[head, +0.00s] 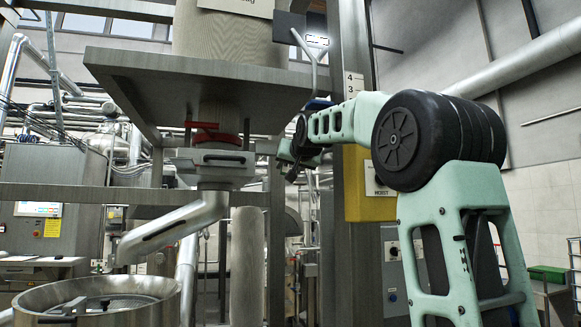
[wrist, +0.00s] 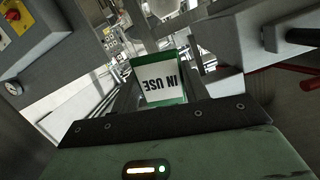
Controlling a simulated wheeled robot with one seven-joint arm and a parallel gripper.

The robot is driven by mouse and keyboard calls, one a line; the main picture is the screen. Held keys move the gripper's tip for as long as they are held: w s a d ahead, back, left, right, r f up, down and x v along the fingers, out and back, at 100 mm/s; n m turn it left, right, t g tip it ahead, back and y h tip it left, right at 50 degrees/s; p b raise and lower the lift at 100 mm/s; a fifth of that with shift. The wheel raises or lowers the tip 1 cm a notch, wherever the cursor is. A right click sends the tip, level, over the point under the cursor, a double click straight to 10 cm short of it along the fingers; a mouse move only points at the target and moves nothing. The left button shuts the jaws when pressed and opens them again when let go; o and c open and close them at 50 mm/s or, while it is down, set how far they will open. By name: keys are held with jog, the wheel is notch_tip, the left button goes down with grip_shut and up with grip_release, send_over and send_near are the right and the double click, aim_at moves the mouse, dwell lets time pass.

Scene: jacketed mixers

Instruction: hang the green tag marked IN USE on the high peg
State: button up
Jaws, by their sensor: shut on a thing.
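The green tag (wrist: 158,66) has a white panel that reads IN USE, upside down in the wrist view. My gripper (wrist: 160,88) is shut on it, with a finger along each side. In the head view my gripper (head: 288,158) is at the end of my outstretched arm, small and dark, in front of the steel frame near the valve. I cannot make out the tag there. I cannot make out the high peg in either view.
A red-handled valve (head: 205,133) and an angled steel spout (head: 175,228) are left of my gripper, above an open round vessel (head: 95,303). A steel platform (head: 215,82) overhangs them. A steel column (head: 352,245) with a yellow hoist box (head: 368,195) stands close to my arm.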

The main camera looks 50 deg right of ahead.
jog(key=o, duration=0.7)
jog(key=shift+o, duration=0.2)
jog(key=b+v, duration=0.5)
jog(key=v, duration=1.2)
jog(key=shift+s, duration=0.25)
jog(key=shift+w, duration=0.1)
